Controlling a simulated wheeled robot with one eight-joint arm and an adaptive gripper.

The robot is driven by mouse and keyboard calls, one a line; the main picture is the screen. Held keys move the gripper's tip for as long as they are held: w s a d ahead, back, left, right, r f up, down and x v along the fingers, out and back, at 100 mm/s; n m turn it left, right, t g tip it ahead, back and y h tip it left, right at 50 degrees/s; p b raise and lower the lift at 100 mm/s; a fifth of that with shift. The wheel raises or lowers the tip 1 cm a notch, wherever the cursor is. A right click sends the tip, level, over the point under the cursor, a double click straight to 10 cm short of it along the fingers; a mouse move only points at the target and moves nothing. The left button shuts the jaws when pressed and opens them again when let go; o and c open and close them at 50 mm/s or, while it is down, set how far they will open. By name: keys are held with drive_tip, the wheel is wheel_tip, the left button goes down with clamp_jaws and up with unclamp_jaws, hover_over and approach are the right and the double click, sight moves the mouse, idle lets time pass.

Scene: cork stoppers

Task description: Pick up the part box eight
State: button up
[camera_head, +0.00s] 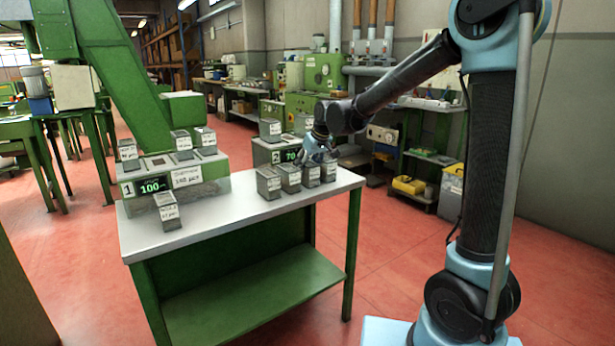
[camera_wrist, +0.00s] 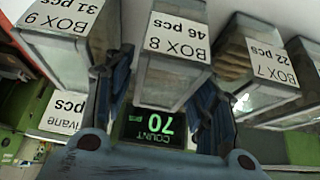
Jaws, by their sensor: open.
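Box 8 (camera_wrist: 172,75), a grey clear-sided box with a white label reading 46 pcs, is in the middle of the wrist view, upside down there. My gripper (camera_wrist: 164,88) is open, with one blue-grey finger on each side of box 8, in the gaps between it and its neighbours. Whether the fingers touch it I cannot tell. Box 9 (camera_wrist: 68,30) is on the left and box 7 (camera_wrist: 258,65) on the right. In the head view my gripper (camera_head: 318,152) is over the row of boxes at the table's right end; their labels are too small to read.
The white-topped green table (camera_head: 235,216) has free room in its middle. A counting scale reading 100 (camera_head: 152,186) stands at its left, with several boxes on it and one box (camera_head: 167,211) in front. Another scale's display reads 70 (camera_wrist: 154,125), close behind the row.

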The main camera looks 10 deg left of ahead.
sight(304, 171)
drive_tip(key=x, duration=0.3)
drive_tip(key=shift+a+f, duration=0.1)
drive_tip(key=shift+f, duration=0.05)
drive_tip(key=c, duration=0.9)
drive_tip(key=shift+o, duration=0.2)
